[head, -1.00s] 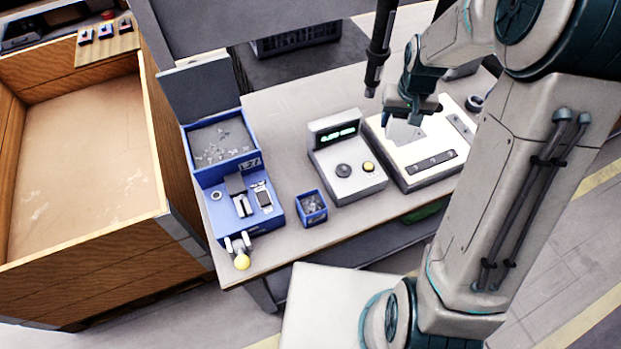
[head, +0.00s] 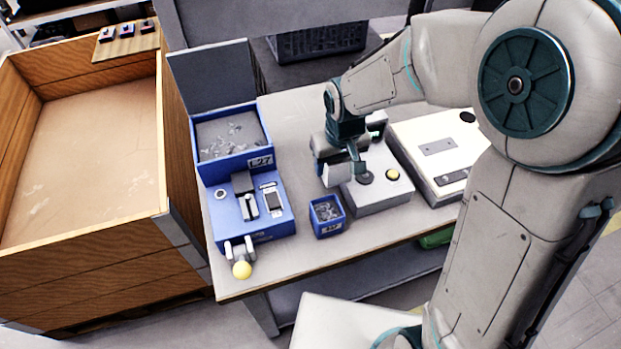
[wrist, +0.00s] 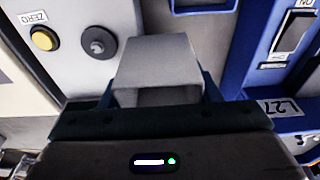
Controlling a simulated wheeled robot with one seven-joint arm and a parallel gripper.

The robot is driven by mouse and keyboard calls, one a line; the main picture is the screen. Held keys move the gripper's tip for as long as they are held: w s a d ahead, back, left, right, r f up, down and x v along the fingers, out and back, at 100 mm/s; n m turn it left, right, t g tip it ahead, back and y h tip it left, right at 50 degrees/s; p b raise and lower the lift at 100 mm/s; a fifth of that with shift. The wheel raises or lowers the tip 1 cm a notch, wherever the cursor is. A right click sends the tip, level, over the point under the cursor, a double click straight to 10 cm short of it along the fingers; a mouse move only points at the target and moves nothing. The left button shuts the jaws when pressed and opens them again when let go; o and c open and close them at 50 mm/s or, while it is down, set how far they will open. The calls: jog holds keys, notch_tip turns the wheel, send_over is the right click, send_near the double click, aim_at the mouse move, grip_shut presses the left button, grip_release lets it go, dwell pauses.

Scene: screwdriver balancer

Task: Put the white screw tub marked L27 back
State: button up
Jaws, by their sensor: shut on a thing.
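My gripper (head: 341,168) is shut on a plain white tub (head: 334,176), which fills the gap between the fingers in the wrist view (wrist: 158,62). No marking shows on its visible faces. My gripper holds it above the bench, by the left side of the grey scale unit (head: 377,190). A blue feeder machine (head: 256,222) stands to the left.
A small blue tub (head: 327,216) of screws stands at the bench's front, near the held tub. A white flat unit (head: 437,150) lies to the right. A large wooden crate (head: 85,165) stands left of the bench.

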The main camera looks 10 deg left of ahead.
send_over(309, 186)
jog(key=f, duration=0.3)
jog(key=shift+s+d+f, duration=0.1)
jog(key=shift+s+f, duration=0.15)
jog(key=shift+f, duration=0.05)
jog(key=shift+f+p, duration=0.3)
jog(key=shift+f, duration=1.65)
jog(key=shift+f, duration=0.15)
jog(key=o, duration=1.1)
